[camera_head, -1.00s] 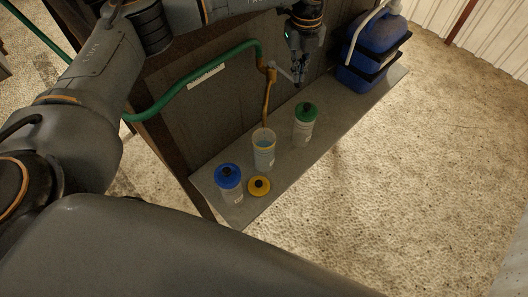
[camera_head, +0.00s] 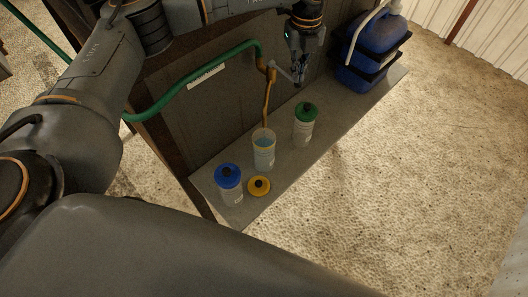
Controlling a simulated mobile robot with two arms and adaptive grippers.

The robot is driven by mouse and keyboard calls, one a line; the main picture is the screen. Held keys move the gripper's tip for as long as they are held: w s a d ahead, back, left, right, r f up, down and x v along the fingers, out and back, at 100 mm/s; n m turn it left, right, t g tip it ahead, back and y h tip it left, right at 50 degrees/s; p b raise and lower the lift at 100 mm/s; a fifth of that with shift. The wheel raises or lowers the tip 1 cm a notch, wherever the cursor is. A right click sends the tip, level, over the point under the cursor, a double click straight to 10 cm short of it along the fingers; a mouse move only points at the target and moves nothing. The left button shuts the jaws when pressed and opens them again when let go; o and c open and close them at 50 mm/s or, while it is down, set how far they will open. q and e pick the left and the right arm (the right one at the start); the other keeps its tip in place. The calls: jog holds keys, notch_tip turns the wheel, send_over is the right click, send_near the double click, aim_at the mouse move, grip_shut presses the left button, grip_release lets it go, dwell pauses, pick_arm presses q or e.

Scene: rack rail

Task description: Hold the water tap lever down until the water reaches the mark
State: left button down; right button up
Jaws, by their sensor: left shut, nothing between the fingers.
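The brass tap (camera_head: 271,73) sits at the end of a green hose, with its spout pointing down. Its grey lever (camera_head: 284,73) sticks out to the right and slopes down. My left gripper (camera_head: 299,83) is shut and empty at the lever's outer end; I cannot tell if it touches. An open clear bottle (camera_head: 263,152) stands upright under the spout, with bluish water and a yellowish band near its rim. The exact water level against the mark is too small to tell. My right gripper is not in view.
A blue-capped bottle (camera_head: 229,184) and a loose yellow cap (camera_head: 259,186) are at the shelf's near end. A green-capped bottle (camera_head: 305,122) stands right of the open one. A blue container (camera_head: 372,55) stands at the far end of the grey shelf (camera_head: 330,112).

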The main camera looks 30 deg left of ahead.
pick_arm(q)
jog(key=shift+r, duration=0.1)
notch_tip(320, 180, up, 8)
jog(key=p, duration=0.4)
jog(key=shift+f, duration=0.2)
dwell(0.3)
